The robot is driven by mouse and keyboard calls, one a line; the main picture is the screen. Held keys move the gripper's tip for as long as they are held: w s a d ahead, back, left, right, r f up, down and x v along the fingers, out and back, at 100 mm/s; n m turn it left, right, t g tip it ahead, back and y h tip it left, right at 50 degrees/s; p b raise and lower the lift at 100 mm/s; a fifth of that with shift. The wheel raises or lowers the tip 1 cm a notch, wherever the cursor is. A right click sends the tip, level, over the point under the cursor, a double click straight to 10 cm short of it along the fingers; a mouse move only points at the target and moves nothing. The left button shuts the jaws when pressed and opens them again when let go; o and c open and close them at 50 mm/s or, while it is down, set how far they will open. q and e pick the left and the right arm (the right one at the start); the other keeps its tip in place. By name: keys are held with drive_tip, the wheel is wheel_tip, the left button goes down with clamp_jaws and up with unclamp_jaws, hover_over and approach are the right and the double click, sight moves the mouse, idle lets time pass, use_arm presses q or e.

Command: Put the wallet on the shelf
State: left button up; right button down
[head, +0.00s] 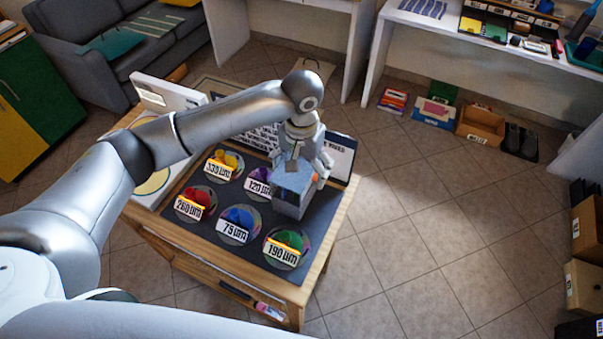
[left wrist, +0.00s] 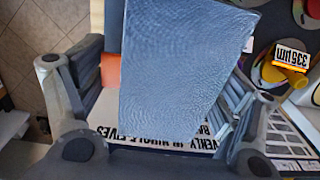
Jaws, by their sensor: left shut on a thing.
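The blue-grey wallet with a grained surface (head: 291,186) is at the right side of the wooden table's dark top (head: 219,254). My left gripper (head: 306,160) is shut on it from above, and the fingers hide part of it. In the left wrist view the wallet (left wrist: 185,65) fills the middle between the two fingers of my left gripper (left wrist: 158,112). I cannot tell whether it touches the tabletop. A lower shelf with small items (head: 236,291) shows under the table's front edge. My right gripper is not in view.
Several coloured discs with number labels, such as the green one (head: 286,246), lie beside the wallet. A white board (head: 168,95) stands at the table's back left. Boxes (head: 481,124) sit on the floor under a white desk. The tiled floor right of the table is clear.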

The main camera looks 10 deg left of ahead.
use_arm(q)
drive_tip(key=shift+w+f+p, duration=0.15)
drive_tip(key=shift+f+p, duration=0.45)
drive_tip(key=shift+f, duration=1.1)
drive_tip(key=o, duration=1.2)
drive_tip(key=shift+f, duration=0.15)
drive_tip(key=shift+c, duration=0.2)
